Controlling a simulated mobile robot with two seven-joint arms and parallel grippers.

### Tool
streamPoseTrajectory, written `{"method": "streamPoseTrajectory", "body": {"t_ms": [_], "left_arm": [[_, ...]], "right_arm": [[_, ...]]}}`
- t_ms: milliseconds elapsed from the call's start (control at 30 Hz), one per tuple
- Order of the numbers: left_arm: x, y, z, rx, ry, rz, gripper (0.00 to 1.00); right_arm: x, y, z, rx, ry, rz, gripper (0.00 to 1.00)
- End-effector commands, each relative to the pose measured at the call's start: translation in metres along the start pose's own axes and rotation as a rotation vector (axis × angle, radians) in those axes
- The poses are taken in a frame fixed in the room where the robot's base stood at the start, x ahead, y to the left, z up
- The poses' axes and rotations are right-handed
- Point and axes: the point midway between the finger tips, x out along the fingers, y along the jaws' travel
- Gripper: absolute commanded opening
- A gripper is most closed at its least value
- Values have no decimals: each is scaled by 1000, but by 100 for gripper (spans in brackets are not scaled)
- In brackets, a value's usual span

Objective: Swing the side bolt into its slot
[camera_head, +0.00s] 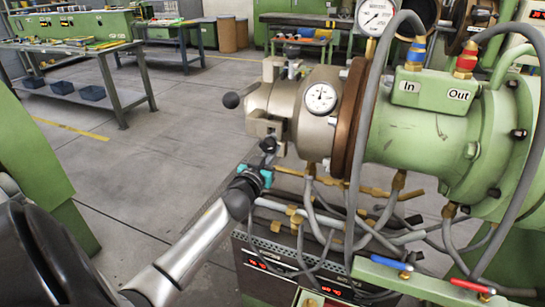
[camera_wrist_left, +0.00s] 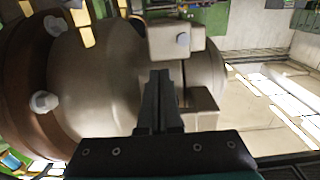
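The extruder's beige head (camera_head: 300,110) is in the middle of the head view and fills much of the wrist view (camera_wrist_left: 95,85). Square lugs (camera_head: 262,127) stand on its near left side; in the wrist view, an upper lug (camera_wrist_left: 175,42) carries a grey bolt end and a lower lug (camera_wrist_left: 203,108) lies below right. A dark round knob (camera_head: 231,100) sticks out left of the head. I cannot clearly pick out the side bolt or its slot. My left gripper (camera_head: 268,147) is just below the lugs. Its dark fingers (camera_wrist_left: 160,75) look closed together, with nothing visible between them. My right gripper is out of view.
A brown flange (camera_head: 350,120) joins the head to the green barrel (camera_head: 415,140). A dial gauge (camera_head: 321,98) sits on the head. Grey hoses (camera_head: 375,235) and brass fittings hang below. Open floor (camera_head: 165,165) lies left, with workbenches (camera_head: 85,85) behind.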

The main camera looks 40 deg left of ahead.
Motion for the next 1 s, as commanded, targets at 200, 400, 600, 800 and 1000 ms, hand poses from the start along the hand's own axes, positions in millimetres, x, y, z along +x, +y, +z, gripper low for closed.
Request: {"method": "streamPoseTrajectory", "body": {"t_ms": [200,400,600,800,1000], "left_arm": [[0,0,-1,-1,1,1,0],[-2,0,-9,-2,0,0,0],[-4,0,-14,-2,1,0,0],[-6,0,-11,-2,0,0,0],[-15,1,0,-3,-2,1,0]], "right_arm": [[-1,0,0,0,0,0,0],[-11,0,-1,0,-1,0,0],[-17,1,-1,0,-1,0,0],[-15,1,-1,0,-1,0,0],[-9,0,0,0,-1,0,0]]}}
